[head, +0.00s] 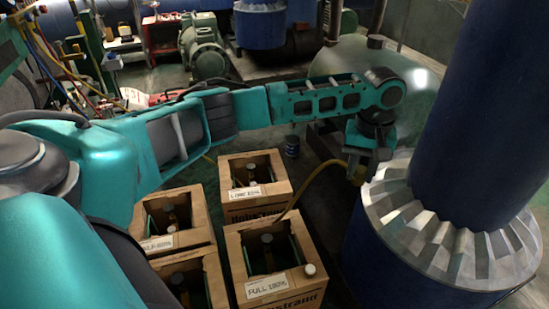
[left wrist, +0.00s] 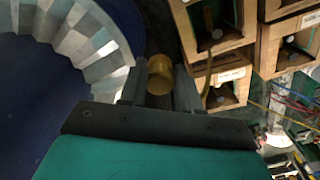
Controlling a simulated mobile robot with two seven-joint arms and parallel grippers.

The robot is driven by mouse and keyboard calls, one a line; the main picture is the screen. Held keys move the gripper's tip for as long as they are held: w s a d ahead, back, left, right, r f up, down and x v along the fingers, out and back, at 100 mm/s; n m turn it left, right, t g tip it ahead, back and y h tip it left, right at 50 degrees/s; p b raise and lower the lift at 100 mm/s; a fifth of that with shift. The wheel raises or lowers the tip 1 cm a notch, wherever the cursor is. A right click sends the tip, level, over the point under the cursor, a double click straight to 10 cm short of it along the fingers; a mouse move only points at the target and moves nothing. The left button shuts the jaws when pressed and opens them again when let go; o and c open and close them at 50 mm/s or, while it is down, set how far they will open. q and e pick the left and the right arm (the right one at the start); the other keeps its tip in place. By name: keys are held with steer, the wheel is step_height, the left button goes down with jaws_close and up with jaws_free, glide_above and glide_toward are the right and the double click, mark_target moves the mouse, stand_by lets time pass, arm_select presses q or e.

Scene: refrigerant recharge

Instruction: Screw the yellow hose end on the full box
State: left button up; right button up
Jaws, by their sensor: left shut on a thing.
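My left gripper (head: 358,174) reaches out to the right over the floor, beside the blue drum. It also shows in the left wrist view (left wrist: 160,82), with its two dark fingers shut on a brass-yellow cylindrical hose end (left wrist: 160,73). The yellow hose (head: 318,172) curves from the gripper down to the left, toward the back of the full box. The full box (head: 234,246), an open cardboard carton labelled "FULL 100%" (head: 267,286), stands front centre. A dark bottle top (head: 267,239) shows inside it. The held hose end is apart from the box. My right gripper is out of view.
Another labelled carton (head: 254,211) stands behind the full box, and more cartons (head: 182,240) stand to its left. A large blue drum with a ridged metallic collar (head: 408,225) fills the right side. A large green tank (head: 420,85) stands behind the gripper.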

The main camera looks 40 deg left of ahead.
arm_select(q)
steer(key=w+a+f+n, duration=0.3)
steer(key=a+f, duration=0.1)
steer(key=f, duration=0.5)
steer(key=n+b, duration=0.6)
steer(key=n, duration=0.1)
glide_above(273, 265)
step_height(273, 265, down, 30)
steer(key=shift+f, duration=0.25)
steer(key=shift+w+f+b, duration=0.1)
steer(key=shift+f+b, duration=0.3)
steer(key=shift+b, duration=0.1)
steer(key=shift+r, duration=0.15)
steer(key=shift+p, duration=0.3)
